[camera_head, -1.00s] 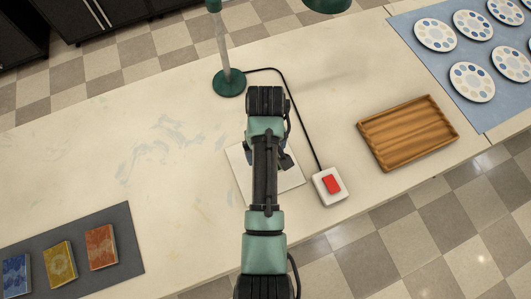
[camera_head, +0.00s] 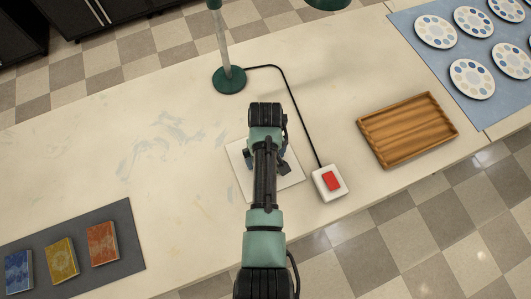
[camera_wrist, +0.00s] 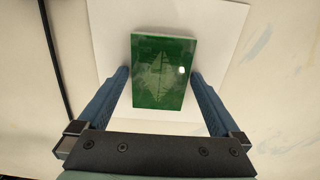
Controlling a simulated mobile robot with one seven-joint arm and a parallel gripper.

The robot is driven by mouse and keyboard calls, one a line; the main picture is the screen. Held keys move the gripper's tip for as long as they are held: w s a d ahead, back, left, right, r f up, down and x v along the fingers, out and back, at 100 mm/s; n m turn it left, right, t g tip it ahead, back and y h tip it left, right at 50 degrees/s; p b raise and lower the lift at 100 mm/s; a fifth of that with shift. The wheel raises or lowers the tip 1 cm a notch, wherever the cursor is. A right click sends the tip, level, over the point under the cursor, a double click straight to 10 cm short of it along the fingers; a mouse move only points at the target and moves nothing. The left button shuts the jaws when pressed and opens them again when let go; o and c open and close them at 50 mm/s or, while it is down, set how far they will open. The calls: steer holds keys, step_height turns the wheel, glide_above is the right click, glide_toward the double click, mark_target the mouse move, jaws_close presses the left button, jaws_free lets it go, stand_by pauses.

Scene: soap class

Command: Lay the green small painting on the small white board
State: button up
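The green small painting (camera_wrist: 163,72) lies flat on the small white board (camera_wrist: 225,30) in the wrist view, with a pale leaf-like pattern and a bright glint on it. White board shows on several sides of it. My gripper (camera_wrist: 159,73) is open, with its blue fingers on either side of the painting; a narrow gap shows at the left finger, and contact at the right finger is unclear. In the head view, my arm hides the painting, and the white board (camera_head: 290,182) shows around the gripper.
A white box with a red button (camera_head: 331,181) stands just right of the board; its black cable runs to a green lamp base (camera_head: 229,80). A wooden tray (camera_head: 407,130) is farther right. A grey mat (camera_head: 121,225) with three small paintings is at lower left. The table's left middle is clear.

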steer(key=w+r+m+t, duration=0.1)
steer(key=w+r+t, duration=0.4)
steer(key=r, duration=1)
steer(key=w+r+m+t, duration=0.1)
steer(key=w+r+t, duration=0.4)
steer(key=r, duration=1)
steer(key=w+r+m+t, duration=0.1)
steer(key=w+r+t, duration=0.4)
steer(key=r, duration=1)
steer(key=s+r+t, duration=0.6)
steer(key=s+r, duration=0.2)
steer(key=r, duration=0.7)
steer(key=s+r+m+t, duration=0.1)
steer(key=s+r+t, duration=0.5)
steer(key=r, duration=0.9)
steer(key=s, duration=0.3)
steer(key=shift+m+b, duration=0.3)
steer(key=shift+b, duration=0.05)
steer(key=shift+d, duration=0.1)
